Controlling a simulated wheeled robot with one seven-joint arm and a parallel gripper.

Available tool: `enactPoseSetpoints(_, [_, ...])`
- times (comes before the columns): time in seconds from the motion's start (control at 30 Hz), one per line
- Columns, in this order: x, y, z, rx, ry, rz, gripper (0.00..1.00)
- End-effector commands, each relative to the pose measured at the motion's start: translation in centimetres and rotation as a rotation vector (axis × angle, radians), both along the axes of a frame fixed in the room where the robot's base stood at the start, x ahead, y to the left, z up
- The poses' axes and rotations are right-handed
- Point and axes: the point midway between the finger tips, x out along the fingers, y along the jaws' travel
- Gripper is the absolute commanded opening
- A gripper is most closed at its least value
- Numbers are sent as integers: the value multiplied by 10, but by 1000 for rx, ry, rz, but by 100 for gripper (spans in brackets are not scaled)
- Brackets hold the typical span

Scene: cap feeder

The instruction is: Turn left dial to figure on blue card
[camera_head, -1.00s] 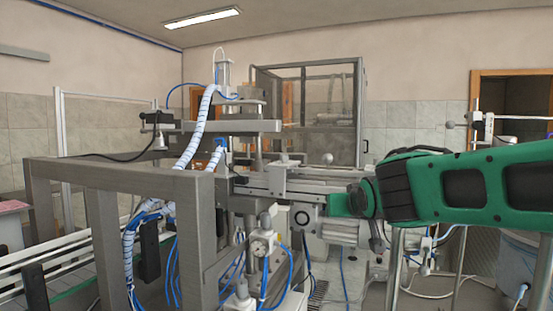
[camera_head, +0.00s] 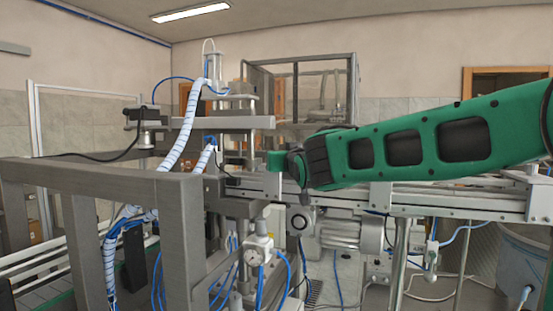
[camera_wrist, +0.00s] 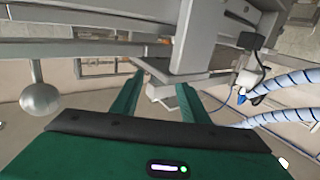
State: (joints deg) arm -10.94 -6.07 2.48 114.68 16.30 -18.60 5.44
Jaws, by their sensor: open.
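My gripper (camera_wrist: 158,92) is open in the wrist view, its two green fingers spread with nothing held between them. A grey metal part of the machine lies beyond the fingertips; I cannot tell whether they touch it. In the head view the green end of my arm (camera_head: 276,161) is in front of the machine's rail. A small round white-faced gauge (camera_head: 252,257) sits on a fitting below and left of it. I cannot make out which part is the left dial, and I see no clear blue card or figure.
A grey frame (camera_head: 187,230) stands at the left front, with white-wrapped hoses (camera_head: 185,125) and blue tubes beside it. A long rail (camera_head: 455,200) runs to the right under my arm. In the wrist view, a grey ball-ended rod (camera_wrist: 40,98) stands left of my gripper.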

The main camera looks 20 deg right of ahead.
Motion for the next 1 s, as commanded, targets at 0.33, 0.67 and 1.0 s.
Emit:
enactPoseSetpoints(0.33, [27, -4, 0, -1, 0, -3, 41])
enactPoseSetpoints(0.67, [28, -4, 0, -1, 0, -3, 24])
enactPoseSetpoints(1.0, [29, -3, -1, -1, 2, -19, 0])
